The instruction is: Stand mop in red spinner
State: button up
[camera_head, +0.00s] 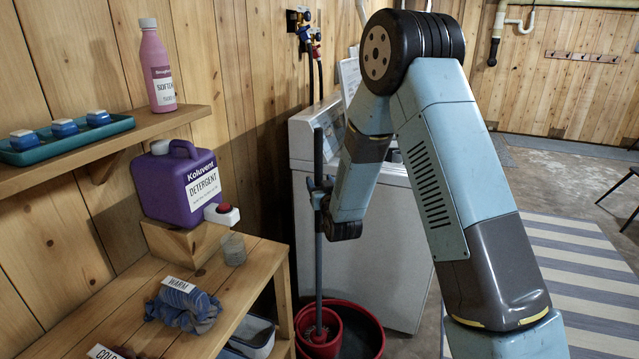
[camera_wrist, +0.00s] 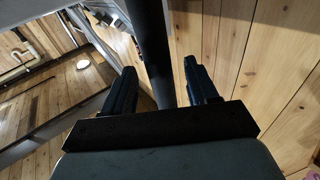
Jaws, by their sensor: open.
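The mop's dark handle (camera_head: 318,250) stands upright in the head view, in front of the white machine. Its lower end goes down into the red spinner (camera_head: 312,343), where the mop head is hard to make out. The red spinner sits in a dark tub with a red rim (camera_head: 378,325). My gripper (camera_head: 320,192) is at the upper part of the handle. In the wrist view the handle (camera_wrist: 152,45) runs between the two fingers of my gripper (camera_wrist: 160,88), with gaps visible on both sides. The fingers are open.
A white machine (camera_head: 390,240) stands behind the tub. At left, a wooden bench (camera_head: 245,285) holds a purple detergent jug (camera_head: 170,195), a clear cup (camera_head: 233,250) and folded cloth (camera_head: 185,310). A shelf (camera_head: 100,148) holds a pink bottle (camera_head: 157,70). A striped rug (camera_head: 570,280) lies right.

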jog(key=v, duration=1.3)
jog(key=s+d+r+m+g+h, duration=0.1)
jog(key=s+d+r+g+h, duration=0.35)
jog(key=d+r, duration=0.75)
jog(key=s+d+r+g, duration=0.2)
jog(key=s, duration=0.7)
jog(key=s+d+r+m+g, duration=0.1)
jog(key=s+d+r+g, duration=0.2)
jog(key=s, duration=0.6)
jog(key=s+d+r+m+g, duration=0.1)
jog(key=s+d+r+g, duration=0.1)
jog(key=s, duration=0.7)
jog(key=shift+d+r+g, duration=0.3)
jog(key=shift+r+g, duration=0.2)
jog(key=shift+g, duration=0.05)
